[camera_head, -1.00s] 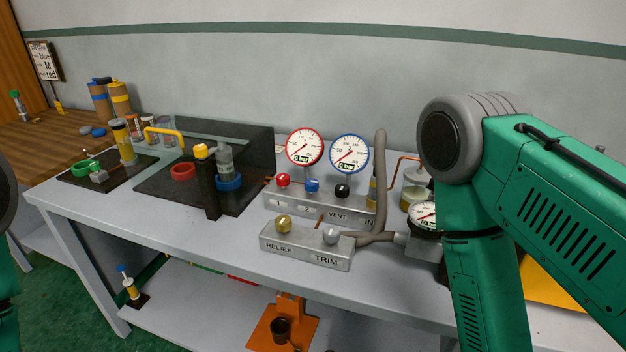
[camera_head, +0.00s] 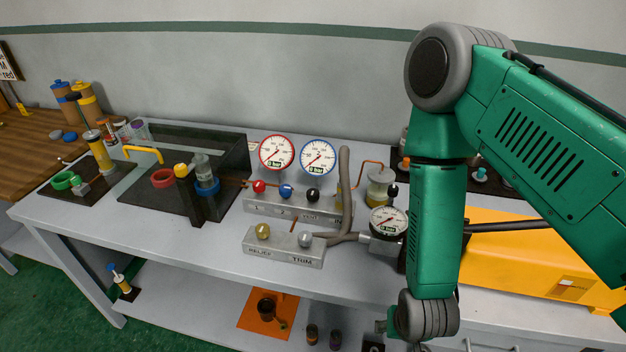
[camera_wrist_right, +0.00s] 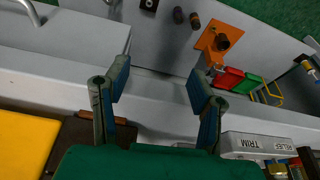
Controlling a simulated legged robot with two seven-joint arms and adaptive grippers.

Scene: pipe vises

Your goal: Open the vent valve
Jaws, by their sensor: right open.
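The vent valve has a black knob (camera_head: 312,195) on the upper grey manifold block (camera_head: 262,205), at the right of a red knob (camera_head: 259,187) and a blue knob (camera_head: 286,191). My right gripper (camera_wrist_right: 160,82) is open and empty in the right wrist view, over the table's front edge and well away from the vent knob. In the head view its arm hangs at the right and the fingers are not clearly visible. My left gripper is not in view.
The lower block (camera_head: 284,253) carries RELIEF and TRIM knobs in front. A grey hose (camera_head: 345,190) rises right of the vent knob. Two gauges (camera_head: 276,153) stand behind. A pressure gauge (camera_head: 387,222) and yellow case (camera_head: 530,255) lie to the right. The table front is fairly clear.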

